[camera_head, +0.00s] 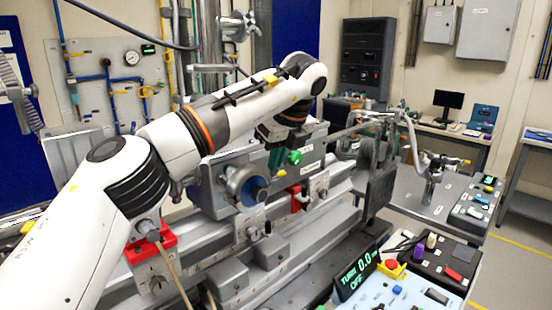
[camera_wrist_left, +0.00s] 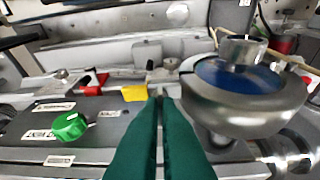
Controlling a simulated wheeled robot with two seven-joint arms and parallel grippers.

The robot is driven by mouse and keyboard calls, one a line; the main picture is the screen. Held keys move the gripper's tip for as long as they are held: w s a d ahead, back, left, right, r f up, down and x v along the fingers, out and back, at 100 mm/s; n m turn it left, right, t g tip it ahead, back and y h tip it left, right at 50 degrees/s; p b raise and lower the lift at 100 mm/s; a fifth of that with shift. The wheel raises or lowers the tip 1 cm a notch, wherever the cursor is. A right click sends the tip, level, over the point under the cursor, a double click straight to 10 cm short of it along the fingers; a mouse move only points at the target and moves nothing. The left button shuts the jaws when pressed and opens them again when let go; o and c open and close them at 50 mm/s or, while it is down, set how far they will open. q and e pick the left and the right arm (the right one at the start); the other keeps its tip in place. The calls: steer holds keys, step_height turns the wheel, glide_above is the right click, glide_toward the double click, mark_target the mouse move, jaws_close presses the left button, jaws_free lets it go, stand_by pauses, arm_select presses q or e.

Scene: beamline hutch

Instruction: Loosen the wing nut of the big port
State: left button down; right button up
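I cannot pick out the wing nut or the big port for certain; a metal fitting with a round flange (camera_head: 238,26) stands at the top behind my arm. My left gripper (camera_head: 277,160) hangs over the machine, between a blue-centred handwheel (camera_head: 247,188) and a green knob (camera_head: 295,157). In the left wrist view its dark green fingers (camera_wrist_left: 161,97) lie side by side with no clear gap and nothing between them. There the handwheel (camera_wrist_left: 285,105) is close at the right and the green knob (camera_wrist_left: 70,126) is at the left, both apart from the fingers. My right gripper is not in view.
A control panel with a green "TURN 0.0 OFF" display (camera_head: 357,274) stands at the front right. A red lever (camera_head: 295,197) juts from the machine. Gauge and blue pipes (camera_head: 108,82) are on the back wall. Open floor (camera_head: 510,265) shows at the far right.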

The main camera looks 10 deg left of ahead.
arm_select(q)
steer(key=shift+f, duration=0.25)
steer(key=c, duration=1.6)
jaws_free()
steer(key=shift+c, duration=0.2)
steer(key=shift+r, duration=0.1)
steer(key=shift+r, duration=0.1)
